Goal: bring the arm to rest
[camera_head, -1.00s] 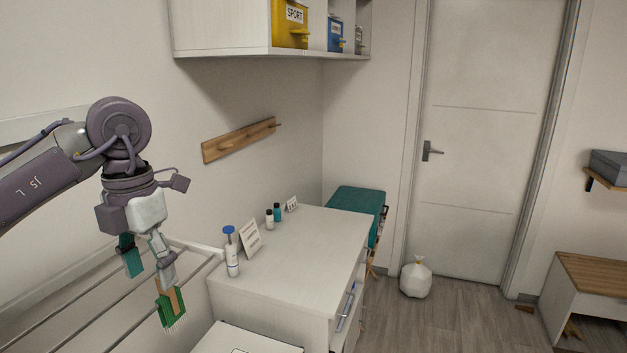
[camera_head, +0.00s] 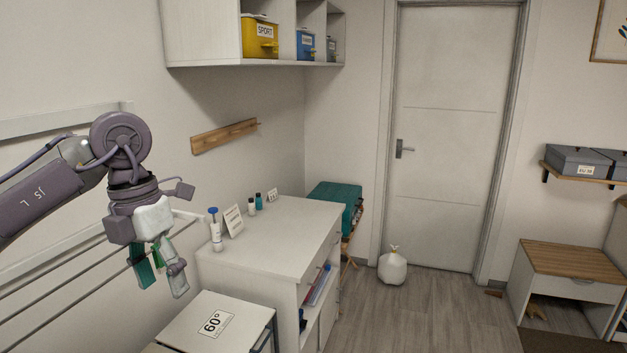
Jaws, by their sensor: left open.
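My left arm (camera_head: 50,195) comes in from the left, bent, with its gripper (camera_head: 163,288) hanging downward. The two fingers are apart, with green on the left finger. A small piece of green shows between the fingers; I cannot tell what it is. The gripper is in front of the wall-side rails (camera_head: 80,260), left of the white cabinet (camera_head: 270,238), and touches neither as far as I can see. My right gripper is not in view.
A pump bottle (camera_head: 215,230), a small sign (camera_head: 233,221) and small bottles stand on the cabinet. A white bag (camera_head: 392,266) sits on the floor by the door (camera_head: 450,130). The middle floor is clear.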

